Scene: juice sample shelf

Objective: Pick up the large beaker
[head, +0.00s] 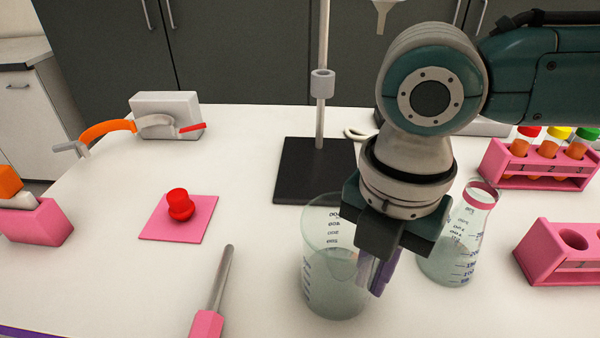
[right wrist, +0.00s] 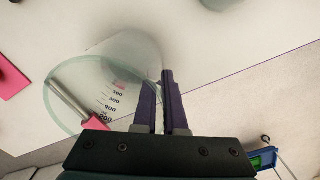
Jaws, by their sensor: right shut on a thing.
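The large beaker (head: 333,270) is clear glass with dark volume marks and stands upright on the white table, in the middle of the head view. My right gripper (head: 376,272) comes down at its right side, with purple fingers shut on the beaker's wall. In the right wrist view the two fingers (right wrist: 165,105) are close together at the edge of the beaker (right wrist: 105,75). The gripper hides part of the beaker's upper right side in the head view. My left gripper is not in view.
An Erlenmeyer flask (head: 455,240) with a pink neck band stands close right of the gripper. Behind is a stand with a black base (head: 310,180). Pink tube racks (head: 535,165) are at right. A pink-handled tool (head: 210,318) lies front left, near a red stopper (head: 180,205).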

